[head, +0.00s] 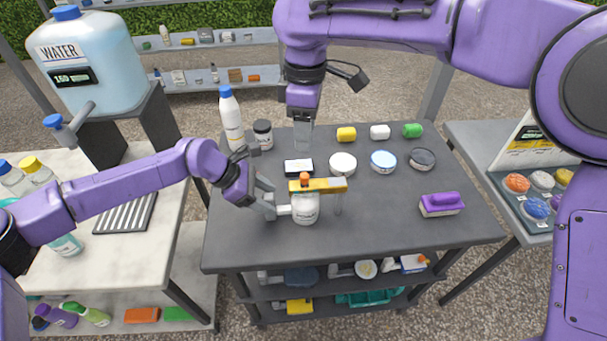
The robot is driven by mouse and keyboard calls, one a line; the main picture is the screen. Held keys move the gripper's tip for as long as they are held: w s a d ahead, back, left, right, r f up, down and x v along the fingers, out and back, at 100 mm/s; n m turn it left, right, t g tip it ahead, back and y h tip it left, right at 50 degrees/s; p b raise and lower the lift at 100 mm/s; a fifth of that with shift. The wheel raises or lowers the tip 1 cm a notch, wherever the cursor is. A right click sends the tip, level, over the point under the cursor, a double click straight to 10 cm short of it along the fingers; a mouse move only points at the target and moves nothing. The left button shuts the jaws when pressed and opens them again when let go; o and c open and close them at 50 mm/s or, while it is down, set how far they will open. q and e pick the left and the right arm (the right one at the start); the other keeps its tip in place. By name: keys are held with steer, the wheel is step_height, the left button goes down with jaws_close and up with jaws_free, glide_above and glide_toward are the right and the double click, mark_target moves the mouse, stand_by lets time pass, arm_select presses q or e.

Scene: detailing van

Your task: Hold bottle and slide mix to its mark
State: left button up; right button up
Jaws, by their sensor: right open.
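A white bottle (306,209) stands upright near the middle of the dark table, with a white stub on its left side. A yellow-orange bar (328,185) with an orange knob lies across its top, and a thin grey piece hangs from the bar's right end. My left gripper (269,199) is at the stub's left end. Whether its jaws are closed on the stub is too small to tell. My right gripper (303,136) is open and points down behind the small display (299,167), apart from the bottle. Any mark on the mix slide is unreadable.
A tall white bottle (231,120) and dark jar (263,135) stand at the back left. Round tins (383,161) and coloured blocks (346,134) are at the back right. A purple brush (441,205) lies at right. The table front is clear.

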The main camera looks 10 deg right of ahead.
arm_select(q)
steer(key=v, duration=1.2)
